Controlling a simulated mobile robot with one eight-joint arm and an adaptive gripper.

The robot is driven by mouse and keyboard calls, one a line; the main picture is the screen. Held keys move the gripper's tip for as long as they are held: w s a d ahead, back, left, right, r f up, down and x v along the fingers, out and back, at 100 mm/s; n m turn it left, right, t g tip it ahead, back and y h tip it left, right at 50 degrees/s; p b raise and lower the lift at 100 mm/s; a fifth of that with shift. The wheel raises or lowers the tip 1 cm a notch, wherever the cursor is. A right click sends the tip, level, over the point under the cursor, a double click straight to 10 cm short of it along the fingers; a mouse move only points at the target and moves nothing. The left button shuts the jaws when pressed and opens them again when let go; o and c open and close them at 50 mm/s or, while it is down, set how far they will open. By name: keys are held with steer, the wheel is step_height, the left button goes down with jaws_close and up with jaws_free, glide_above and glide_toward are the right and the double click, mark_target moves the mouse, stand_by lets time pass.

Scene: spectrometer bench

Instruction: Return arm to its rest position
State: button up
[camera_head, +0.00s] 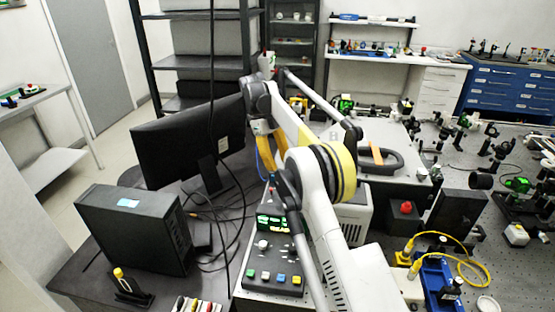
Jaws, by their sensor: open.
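My white arm with yellow bands reaches from the bottom of the view up and left over the bench, then bends down at its wrist. My gripper (272,158) hangs from the wrist with orange fingers pointing down, above the back of the control box. It is open, and I see nothing held in it. Its fingertips are partly hidden behind my own arm.
Below the gripper stands a control box (268,285) with coloured buttons and a green display. A black monitor (185,140) and a computer case (135,225) stand close on the left. A perforated optical table (500,285) with several mounts and yellow fibres lies right.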

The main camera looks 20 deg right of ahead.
steer(key=shift+v, duration=0.75)
